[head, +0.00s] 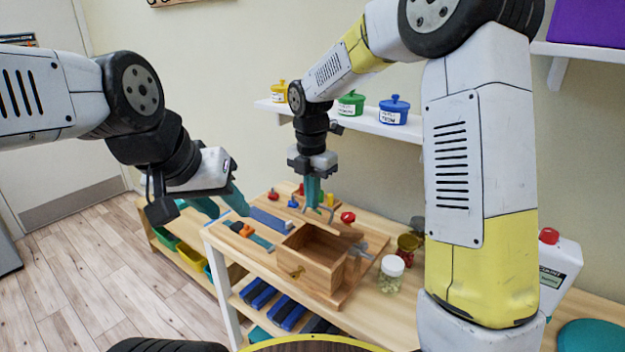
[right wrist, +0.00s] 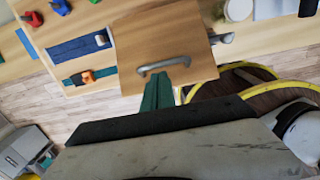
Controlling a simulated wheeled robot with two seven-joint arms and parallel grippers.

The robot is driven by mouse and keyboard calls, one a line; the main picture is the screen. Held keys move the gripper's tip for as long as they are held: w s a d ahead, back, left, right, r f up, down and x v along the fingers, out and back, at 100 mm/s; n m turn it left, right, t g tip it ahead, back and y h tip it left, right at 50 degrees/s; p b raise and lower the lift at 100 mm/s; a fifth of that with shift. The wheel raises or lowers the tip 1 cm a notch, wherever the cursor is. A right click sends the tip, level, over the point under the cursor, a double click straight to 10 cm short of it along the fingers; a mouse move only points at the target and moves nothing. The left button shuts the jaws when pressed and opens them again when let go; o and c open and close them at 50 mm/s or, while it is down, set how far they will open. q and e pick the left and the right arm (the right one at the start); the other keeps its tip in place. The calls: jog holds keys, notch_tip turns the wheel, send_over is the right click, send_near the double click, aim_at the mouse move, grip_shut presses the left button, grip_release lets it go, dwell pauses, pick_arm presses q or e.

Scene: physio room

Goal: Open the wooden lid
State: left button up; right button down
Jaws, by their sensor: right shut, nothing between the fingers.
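The wooden box (head: 322,272) stands on a wooden board on the bench in the head view, with a small brass catch on its front. Its top is open and I see into it. The wooden lid (right wrist: 185,40) fills the upper middle of the right wrist view, with a grey bar handle (right wrist: 163,64). In the head view the lid is at the box's far side, mostly hard to make out. My right gripper (head: 313,203) is shut and empty, pointing down beside the handle; I cannot tell whether it touches. My left gripper (head: 222,205) is open and empty, left of the bench.
A blue slider strip (head: 270,219) and an orange latch (head: 245,230) lie left of the box. A clear jar (head: 391,274) stands to its right. Red knobs (head: 347,217) stand behind. A wall shelf (head: 360,121) holds coloured pots above.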

jog(key=shift+f, duration=0.8)
jog(key=shift+w, duration=0.1)
jog(key=shift+w+d+r+g+y, duration=0.4)
jog(key=shift+w+d+r+g, duration=0.15)
jog(key=shift+w+g, duration=0.1)
jog(key=w+d+r+g+y, duration=0.1)
jog(key=w+d+r, duration=0.1)
jog(key=w+d, duration=0.2)
jog(key=shift+w+d+r, duration=0.2)
jog(key=shift+w+d, duration=0.05)
jog(key=shift+w, duration=0.9)
